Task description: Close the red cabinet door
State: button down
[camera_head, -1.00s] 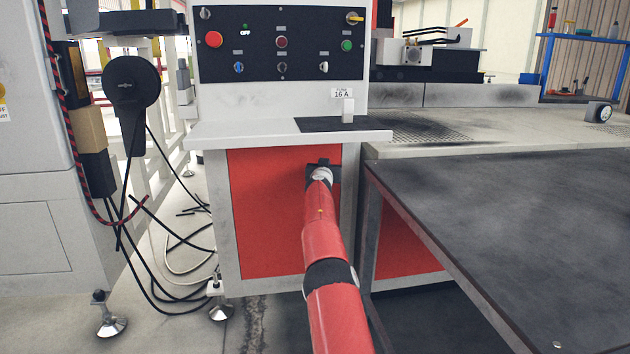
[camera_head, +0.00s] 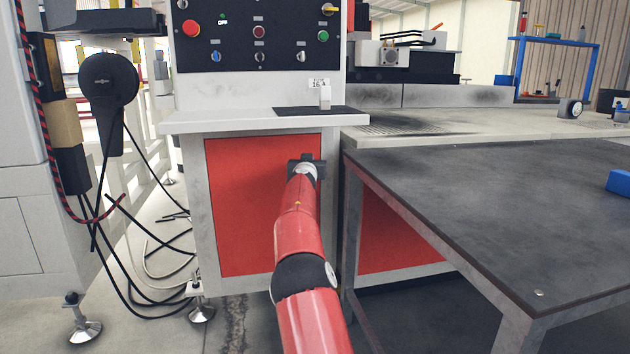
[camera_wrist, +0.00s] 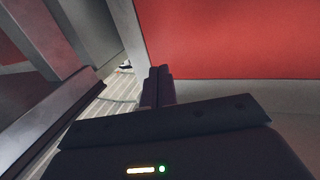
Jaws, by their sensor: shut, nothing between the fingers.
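The red cabinet door (camera_head: 245,205) is the flat panel below the control panel in the head view. It looks flush within its light grey frame, with no clear gap; part of its right side is hidden behind my arm. My gripper (camera_head: 306,168) is in front of the door's upper right part, close to its right edge. In the wrist view the red panel (camera_wrist: 235,40) fills the upper right. My gripper's fingers (camera_wrist: 159,72) are together and empty, near the panel's edge and the grey frame. I cannot tell whether they touch the door.
A dark-topped table (camera_head: 480,190) stands close on the right of the cabinet. A light ledge (camera_head: 235,122) juts out above the door. Black cables (camera_head: 150,270) hang and lie on the floor at left. A blue object (camera_head: 619,182) lies at the table's right.

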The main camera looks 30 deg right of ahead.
jog(key=s+a, duration=0.2)
jog(key=s, duration=0.4)
jog(key=shift+s, duration=0.25)
jog(key=shift+r, duration=0.1)
